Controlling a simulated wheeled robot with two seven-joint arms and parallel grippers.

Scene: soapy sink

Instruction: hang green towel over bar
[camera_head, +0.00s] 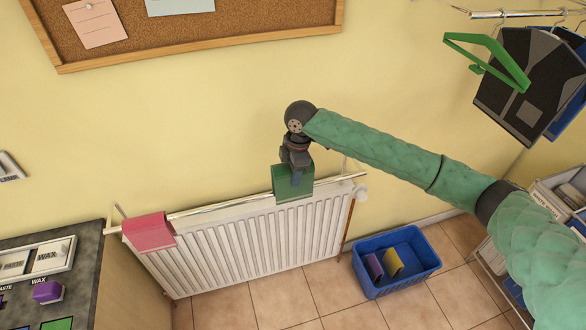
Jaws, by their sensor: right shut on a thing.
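The green towel (293,184) hangs at the right part of the bar (235,202) above the white radiator. My right gripper (296,166) is directly above the towel and shut on its upper part. The towel's lower part hangs in front of the bar and the radiator's top. Whether it also drapes behind the bar is hidden. A pink towel (150,231) lies over the bar's left end. My left gripper is not in view.
The white radiator (245,243) is on the wall under the bar. A blue crate (412,277) holding a purple and a yellow item stands on the floor. A dark counter (85,270) is at left. Clothes and a green hanger (505,62) hang at upper right.

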